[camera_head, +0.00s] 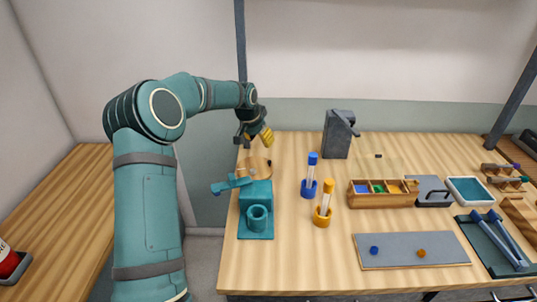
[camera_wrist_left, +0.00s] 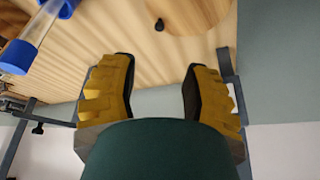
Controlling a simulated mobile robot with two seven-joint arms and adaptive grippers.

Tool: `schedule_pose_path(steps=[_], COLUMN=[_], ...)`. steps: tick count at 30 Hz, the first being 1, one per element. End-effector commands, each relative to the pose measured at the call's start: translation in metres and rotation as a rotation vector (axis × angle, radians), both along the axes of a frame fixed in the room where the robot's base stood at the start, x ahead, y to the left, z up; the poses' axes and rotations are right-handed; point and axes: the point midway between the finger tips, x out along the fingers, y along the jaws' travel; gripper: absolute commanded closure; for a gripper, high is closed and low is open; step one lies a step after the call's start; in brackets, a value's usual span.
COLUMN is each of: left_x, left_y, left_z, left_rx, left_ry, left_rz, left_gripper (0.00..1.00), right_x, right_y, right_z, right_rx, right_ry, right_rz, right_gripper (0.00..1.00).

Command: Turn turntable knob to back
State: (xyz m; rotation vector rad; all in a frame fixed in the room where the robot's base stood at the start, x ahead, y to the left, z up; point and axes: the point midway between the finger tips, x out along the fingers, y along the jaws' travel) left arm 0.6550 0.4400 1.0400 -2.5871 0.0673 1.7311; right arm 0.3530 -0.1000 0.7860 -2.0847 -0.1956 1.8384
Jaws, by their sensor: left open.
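The turntable looks like a round wooden disc (camera_head: 254,168) at the left end of the table, behind and partly hidden by a teal stand (camera_head: 257,207). The disc also shows at the top of the left wrist view (camera_wrist_left: 190,12), with a small dark knob (camera_wrist_left: 159,26) at its edge. My left gripper (camera_head: 264,137) has yellow fingers and hangs just behind the disc in the head view. In the left wrist view its two fingers (camera_wrist_left: 155,72) are spread apart with nothing between them, and the knob lies beyond the gap. My right gripper is not in view.
A blue-capped tube (camera_head: 312,170) and a yellow-capped tube (camera_head: 325,200) stand in holders right of the stand. A dark grey dispenser-like box (camera_head: 338,135) stands at the back. A wooden compartment box (camera_head: 385,201) and a grey mat (camera_head: 440,250) lie farther right.

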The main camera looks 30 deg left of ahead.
Motion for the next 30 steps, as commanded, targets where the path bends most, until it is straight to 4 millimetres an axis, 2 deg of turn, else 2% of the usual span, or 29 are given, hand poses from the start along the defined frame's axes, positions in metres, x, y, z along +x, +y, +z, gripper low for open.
schedule_pose_path(steps=[7,21,26,30], left_x=[0.008,0.042,0.049,0.052], left_y=[-0.001,-0.003,-0.003,-0.003], left_z=[-0.022,-0.103,-0.120,-0.126], left_rx=[-0.003,-0.001,-0.001,0.000], left_ry=[0.003,0.002,0.001,0.000], left_rz=[0.000,0.001,0.001,0.001], left_gripper=[0.53,0.53,0.53,0.53], right_x=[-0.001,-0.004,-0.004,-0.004], right_y=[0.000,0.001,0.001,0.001], right_z=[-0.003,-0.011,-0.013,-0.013], right_rx=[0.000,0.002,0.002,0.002], right_ry=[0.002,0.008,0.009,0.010], right_rz=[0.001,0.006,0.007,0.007], right_gripper=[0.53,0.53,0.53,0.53])
